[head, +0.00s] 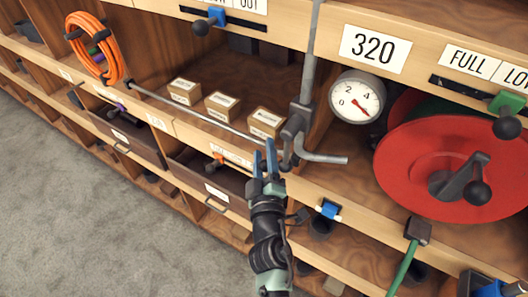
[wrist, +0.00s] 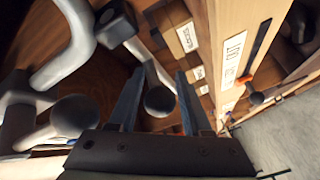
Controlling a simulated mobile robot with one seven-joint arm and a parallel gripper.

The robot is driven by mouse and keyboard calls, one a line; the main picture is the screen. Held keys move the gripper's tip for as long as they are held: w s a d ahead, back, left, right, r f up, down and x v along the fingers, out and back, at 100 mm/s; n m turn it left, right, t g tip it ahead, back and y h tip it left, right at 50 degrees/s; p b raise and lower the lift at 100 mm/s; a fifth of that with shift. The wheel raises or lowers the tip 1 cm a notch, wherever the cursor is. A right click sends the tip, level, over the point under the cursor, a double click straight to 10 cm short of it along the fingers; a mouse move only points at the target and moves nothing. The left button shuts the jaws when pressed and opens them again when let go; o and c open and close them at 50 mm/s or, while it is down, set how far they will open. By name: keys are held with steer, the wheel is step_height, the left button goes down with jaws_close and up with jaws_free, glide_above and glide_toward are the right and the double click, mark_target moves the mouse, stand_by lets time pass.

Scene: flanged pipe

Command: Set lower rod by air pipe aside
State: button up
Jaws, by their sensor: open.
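The lower rod (head: 195,113) is a thin grey bar running along the front of the shelf, from the left to near the foot of the grey air pipe (head: 308,60). My gripper (head: 265,158) is open, its two blue-grey fingers pointing up at the rod's right end. In the wrist view my gripper (wrist: 158,90) has a grey rod with a dark ball end (wrist: 160,100) showing between its fingers. I cannot tell whether the fingers touch it. The bent grey pipe (wrist: 65,50) is at left in that view. The rod's right end is partly hidden by my gripper in the head view.
Small labelled boxes (head: 221,105) stand on the shelf behind the rod. A pressure gauge (head: 356,97) and a red reel (head: 420,155) are at right. A bent pipe end (head: 325,158) juts out close to my fingers. Drawers (head: 205,183) lie below; grey floor is free at lower left.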

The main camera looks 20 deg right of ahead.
jaws_close()
stand_by(1.5)
